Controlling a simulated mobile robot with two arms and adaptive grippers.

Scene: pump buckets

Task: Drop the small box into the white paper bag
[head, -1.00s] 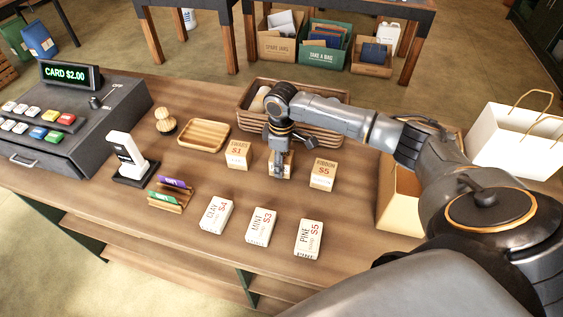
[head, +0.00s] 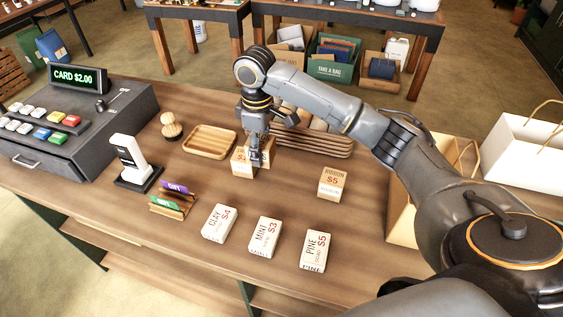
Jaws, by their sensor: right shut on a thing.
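My right gripper (head: 255,160) is shut on a small tan cardboard box (head: 265,157), which it partly hides. In the head view the held box overlaps the kraft box marked $1 (head: 240,163); I cannot tell whether they touch. The white paper bag (head: 530,155) stands at the far right with its handles up, partly cut off by the picture edge. My right arm lies between the gripper and the bag. My left gripper is not in view.
The ribbon box (head: 332,183) and white boxes marked clay (head: 219,223), mint (head: 264,237) and pine (head: 314,250) stand on the counter. A tan paper bag (head: 402,212) is partly behind my arm. A wooden tray (head: 210,141) and slatted basket (head: 325,142) lie behind.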

